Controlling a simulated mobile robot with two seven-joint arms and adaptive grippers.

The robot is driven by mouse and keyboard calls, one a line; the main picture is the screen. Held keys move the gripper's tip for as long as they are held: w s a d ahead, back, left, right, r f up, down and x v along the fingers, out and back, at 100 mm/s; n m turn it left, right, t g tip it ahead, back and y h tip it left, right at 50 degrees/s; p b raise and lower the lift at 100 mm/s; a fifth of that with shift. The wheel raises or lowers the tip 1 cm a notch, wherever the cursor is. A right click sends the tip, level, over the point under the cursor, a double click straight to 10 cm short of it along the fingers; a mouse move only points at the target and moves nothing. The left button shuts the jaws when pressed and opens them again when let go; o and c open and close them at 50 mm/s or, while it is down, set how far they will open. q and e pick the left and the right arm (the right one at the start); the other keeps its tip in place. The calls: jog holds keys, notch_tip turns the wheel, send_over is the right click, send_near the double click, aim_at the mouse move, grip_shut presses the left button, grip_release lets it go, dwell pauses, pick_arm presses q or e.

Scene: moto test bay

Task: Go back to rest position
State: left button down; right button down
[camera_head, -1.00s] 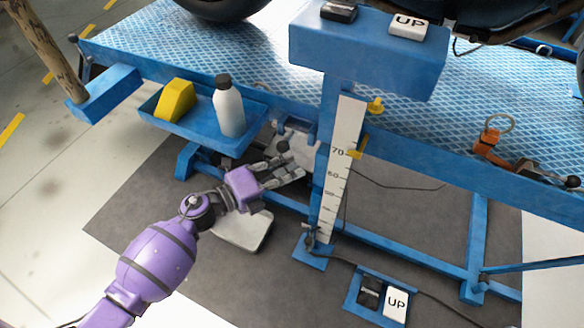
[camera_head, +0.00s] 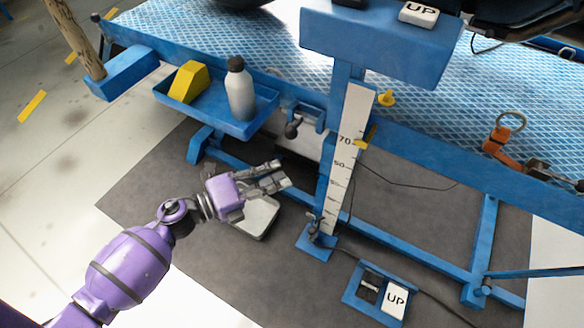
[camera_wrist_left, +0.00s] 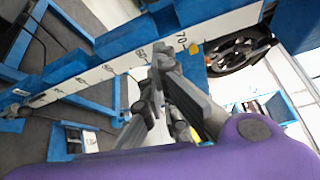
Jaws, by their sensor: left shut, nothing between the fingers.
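My left gripper (camera_head: 282,176) is at the end of the purple arm in the head view, left of the scale post and below the blue tray. It is shut and empty. In the left wrist view its fingertips (camera_wrist_left: 158,58) come together in front of the white scale (camera_wrist_left: 110,68), which shows slanted across the picture. My right gripper is not in view.
A blue lift table (camera_head: 440,110) spans the back. Its side tray (camera_head: 215,118) holds a yellow block (camera_head: 188,82) and a grey-white bottle (camera_head: 240,90). The scale post (camera_head: 345,150) stands right of my gripper. A pedal box (camera_head: 352,297) marked UP is on the floor mat (camera_head: 240,285).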

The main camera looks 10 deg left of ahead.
pick_arm(q)
jog(key=shift+s+a, duration=0.4)
jog(key=shift+a, duration=0.05)
